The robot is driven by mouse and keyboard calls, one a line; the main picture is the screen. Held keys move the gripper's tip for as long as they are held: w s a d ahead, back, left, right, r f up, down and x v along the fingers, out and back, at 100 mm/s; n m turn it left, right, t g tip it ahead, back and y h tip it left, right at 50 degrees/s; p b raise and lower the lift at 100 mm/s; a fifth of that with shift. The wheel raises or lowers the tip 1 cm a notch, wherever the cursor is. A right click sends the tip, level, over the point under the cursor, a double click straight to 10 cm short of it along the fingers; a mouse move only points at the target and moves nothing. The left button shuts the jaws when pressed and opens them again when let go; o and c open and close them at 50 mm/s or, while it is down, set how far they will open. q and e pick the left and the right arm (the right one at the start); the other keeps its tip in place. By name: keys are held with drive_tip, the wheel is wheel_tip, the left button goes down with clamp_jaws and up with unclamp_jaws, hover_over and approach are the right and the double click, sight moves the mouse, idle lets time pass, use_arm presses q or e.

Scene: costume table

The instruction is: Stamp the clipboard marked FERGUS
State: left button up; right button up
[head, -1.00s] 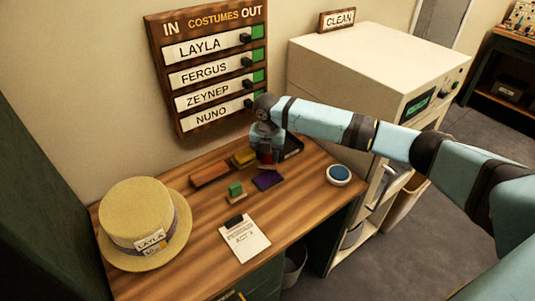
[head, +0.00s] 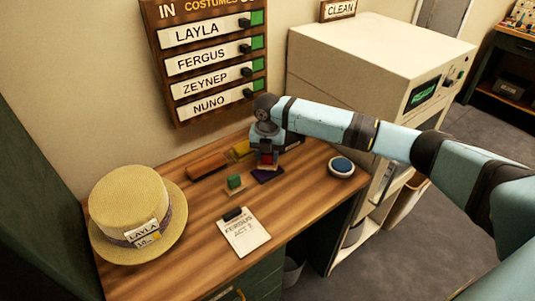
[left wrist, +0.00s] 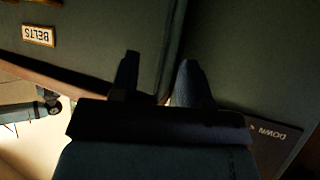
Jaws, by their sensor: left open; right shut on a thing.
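The clipboard (head: 243,236) lies on the wooden desk, its paper reading FERGUS and ACT with a further mark I cannot read surely. My right gripper (head: 266,157) is shut on a red stamp (head: 266,163). It holds the stamp at the purple pad (head: 268,177), overlapping the pad's far part; I cannot tell whether they touch. A green block (head: 234,182) on a tan base stands between pad and clipboard. My left gripper (left wrist: 160,80) shows only in the left wrist view, open and empty, in front of dark green panels.
A straw hat (head: 127,197) tagged LAYLA sits at the desk's left. A brown block (head: 207,166) and a yellow item (head: 241,149) lie behind. A round blue-topped item (head: 342,165) is near the right edge. Bare desk surrounds the clipboard.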

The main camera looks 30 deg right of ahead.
drive_tip(key=shift+f, duration=0.5)
idle(0.5)
drive_tip(key=shift+s+f+p, duration=0.1)
drive_tip(key=shift+f+p, duration=0.05)
drive_tip(key=shift+p, duration=0.3)
idle(2.1)
wheel_tip(320, 180, up, 4)
drive_tip(key=p, duration=0.4)
wheel_tip(320, 180, up, 3)
drive_tip(key=p, duration=0.3)
drive_tip(key=shift+p, duration=0.3)
